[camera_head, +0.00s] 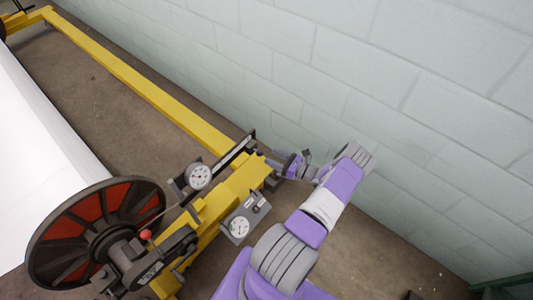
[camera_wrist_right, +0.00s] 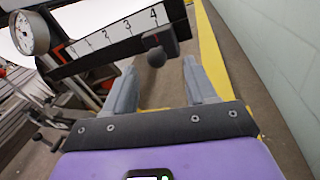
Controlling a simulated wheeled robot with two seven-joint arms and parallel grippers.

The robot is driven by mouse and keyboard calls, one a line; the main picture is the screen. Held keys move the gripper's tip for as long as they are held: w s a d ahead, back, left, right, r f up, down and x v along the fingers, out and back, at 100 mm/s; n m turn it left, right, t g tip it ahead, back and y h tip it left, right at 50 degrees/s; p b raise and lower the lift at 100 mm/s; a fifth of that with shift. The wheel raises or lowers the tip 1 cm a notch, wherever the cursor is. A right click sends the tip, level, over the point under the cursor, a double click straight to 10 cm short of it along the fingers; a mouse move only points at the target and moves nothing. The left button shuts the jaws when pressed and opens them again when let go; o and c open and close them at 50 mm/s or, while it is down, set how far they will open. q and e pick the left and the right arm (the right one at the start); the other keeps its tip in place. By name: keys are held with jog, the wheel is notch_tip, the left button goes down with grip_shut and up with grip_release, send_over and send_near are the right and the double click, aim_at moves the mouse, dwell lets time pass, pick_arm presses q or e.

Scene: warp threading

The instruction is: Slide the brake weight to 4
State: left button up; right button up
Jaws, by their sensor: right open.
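The brake weight, a dark block with a round knob (camera_wrist_right: 156,58), hangs at the lower edge of the white scale bar (camera_wrist_right: 105,40) in the right wrist view, in line with the printed 4 near the bar's right end. My right gripper (camera_wrist_right: 162,88) is open, its two grey fingers apart, with the knob just beyond and between the fingertips; I see no clear contact. In the head view the bar (camera_head: 236,151) shows edge-on and my right gripper (camera_head: 277,164) is at its far right end; the weight is hard to make out there. My left gripper is not in view.
A dial gauge (camera_head: 199,176) stands by the bar, and a second gauge (camera_head: 239,227) sits on the yellow frame (camera_head: 130,78). A black and red flanged wheel (camera_head: 62,228) and white roll are at left. A block wall (camera_head: 300,60) stands close behind.

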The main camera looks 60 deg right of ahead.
jog(key=s, duration=0.2)
jog(key=shift+s, duration=0.35)
